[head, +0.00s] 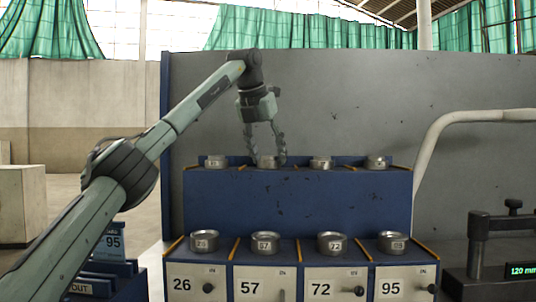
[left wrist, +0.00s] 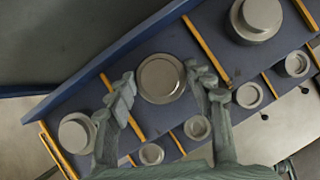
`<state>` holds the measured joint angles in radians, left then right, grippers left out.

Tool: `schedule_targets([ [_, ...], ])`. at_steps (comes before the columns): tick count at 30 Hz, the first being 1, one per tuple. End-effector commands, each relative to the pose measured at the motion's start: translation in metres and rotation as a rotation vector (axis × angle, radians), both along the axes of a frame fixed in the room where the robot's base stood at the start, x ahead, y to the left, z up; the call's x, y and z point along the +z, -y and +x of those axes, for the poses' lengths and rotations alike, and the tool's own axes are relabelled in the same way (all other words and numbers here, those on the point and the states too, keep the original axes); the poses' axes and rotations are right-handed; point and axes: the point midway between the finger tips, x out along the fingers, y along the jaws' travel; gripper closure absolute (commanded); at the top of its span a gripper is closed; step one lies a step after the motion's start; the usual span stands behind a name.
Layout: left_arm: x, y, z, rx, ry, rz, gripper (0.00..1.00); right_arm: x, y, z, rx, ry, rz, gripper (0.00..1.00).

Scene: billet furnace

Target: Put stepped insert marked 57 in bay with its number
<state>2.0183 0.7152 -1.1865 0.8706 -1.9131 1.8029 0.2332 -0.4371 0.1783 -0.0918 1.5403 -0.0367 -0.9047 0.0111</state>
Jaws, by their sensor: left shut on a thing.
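My left gripper (head: 266,158) is shut on a round grey metal insert (head: 267,163), second from left on the upper shelf (head: 300,200). In the left wrist view my left gripper's fingers (left wrist: 164,92) stand on either side of this insert (left wrist: 162,78). Its number is hidden or too small to read. The insert seems still at shelf level; I cannot tell whether it is lifted. The lower bay plate marked 57 (head: 251,289) is second from left, below a metal insert (head: 265,242) whose number looks like 57 or 67. My right gripper is not in view.
Upper shelf neighbours are a left insert (head: 216,161), a near-right insert (head: 321,162) and a far-right insert (head: 376,162). Yellow strips divide the bays. A pale pipe (head: 435,135) rises at right.

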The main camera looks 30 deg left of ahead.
Motion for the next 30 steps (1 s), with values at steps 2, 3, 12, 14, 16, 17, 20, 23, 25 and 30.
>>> schedule_targets([
  [2, 0.002, 0.001, 0.0, 0.0, 0.003, 0.0, 1.0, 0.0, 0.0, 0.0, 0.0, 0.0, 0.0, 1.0],
  [3, 0.002, 0.0, 0.0, 0.0, 0.003, 0.0, 1.0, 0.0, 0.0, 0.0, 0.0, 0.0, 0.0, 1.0],
  [12, 0.0, 0.0, 0.0, 0.0, -0.001, 0.0, 0.27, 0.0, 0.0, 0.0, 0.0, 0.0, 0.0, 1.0],
  [14, 0.0, 0.0, 0.0, 0.0, -0.001, 0.0, 0.27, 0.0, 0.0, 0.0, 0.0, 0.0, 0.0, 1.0],
  [16, 0.0, 0.0, 0.0, 0.0, -0.001, 0.0, 0.27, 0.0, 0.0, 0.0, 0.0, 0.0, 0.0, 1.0],
  [17, 0.001, 0.0, 0.0, 0.0, 0.0, 0.0, 0.27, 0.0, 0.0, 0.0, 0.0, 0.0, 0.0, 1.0],
  [20, 0.006, 0.001, -0.003, 0.0, 0.001, -0.001, 0.27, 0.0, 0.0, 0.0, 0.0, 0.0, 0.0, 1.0],
  [23, 0.018, 0.002, -0.009, 0.0, 0.003, 0.0, 0.27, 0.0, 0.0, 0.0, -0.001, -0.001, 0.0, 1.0],
  [25, 0.031, 0.003, -0.016, 0.0, 0.004, 0.0, 0.27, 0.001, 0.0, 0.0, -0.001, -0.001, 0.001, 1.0],
  [30, 0.064, 0.006, -0.035, 0.0, 0.003, -0.002, 0.27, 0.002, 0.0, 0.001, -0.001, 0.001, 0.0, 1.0],
])
